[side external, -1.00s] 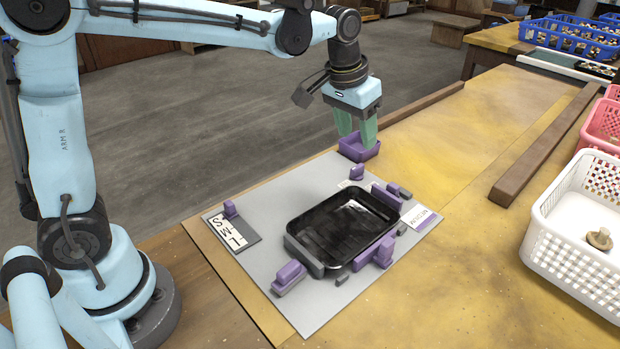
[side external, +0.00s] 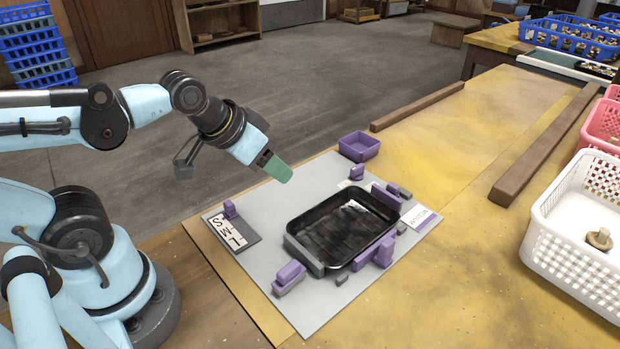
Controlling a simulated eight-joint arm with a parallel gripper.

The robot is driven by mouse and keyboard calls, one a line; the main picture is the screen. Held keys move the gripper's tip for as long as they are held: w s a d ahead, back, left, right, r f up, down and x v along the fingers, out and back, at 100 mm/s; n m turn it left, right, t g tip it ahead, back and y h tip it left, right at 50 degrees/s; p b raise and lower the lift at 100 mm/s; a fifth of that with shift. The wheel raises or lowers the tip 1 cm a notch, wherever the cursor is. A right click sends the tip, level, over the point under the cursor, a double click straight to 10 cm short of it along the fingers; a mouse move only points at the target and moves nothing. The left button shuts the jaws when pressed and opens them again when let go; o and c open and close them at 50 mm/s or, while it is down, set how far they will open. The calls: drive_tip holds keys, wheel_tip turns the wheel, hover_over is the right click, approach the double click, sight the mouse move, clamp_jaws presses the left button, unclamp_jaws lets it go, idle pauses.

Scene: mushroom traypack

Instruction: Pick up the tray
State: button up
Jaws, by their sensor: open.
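A black rectangular tray (side external: 318,226) lies flat and empty on a grey board (side external: 262,274), held between purple and grey blocks at its sides. My gripper (side external: 279,170) is above and behind the tray's far left corner, tilted down to the right. Its green fingers are apart from the tray and hold nothing that I can see. From this side one finger largely covers the other.
A small purple bin (side external: 359,147) stands behind the board. A white basket (side external: 580,240) with a mushroom is at the right, near a pink basket (side external: 604,124). Wooden rails (side external: 545,145) run along the yellow table. Purple blocks (side external: 289,274) stand on the board around the tray.

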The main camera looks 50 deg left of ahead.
drive_tip(key=shift+c, duration=0.4)
drive_tip(key=c, duration=0.6)
drive_tip(key=g+h, duration=0.3)
drive_tip(key=h, duration=0.1)
approach(334, 210)
drive_tip(key=shift+n, duration=0.4)
drive_tip(key=shift+a+x, duration=0.1)
drive_tip(key=shift+x, duration=1.35)
drive_tip(key=shift+a+x, duration=0.15)
drive_tip(key=shift+x, duration=1.3)
drive_tip(key=shift+w+f, duration=0.1)
drive_tip(key=shift+f, duration=0.1)
clamp_jaws()
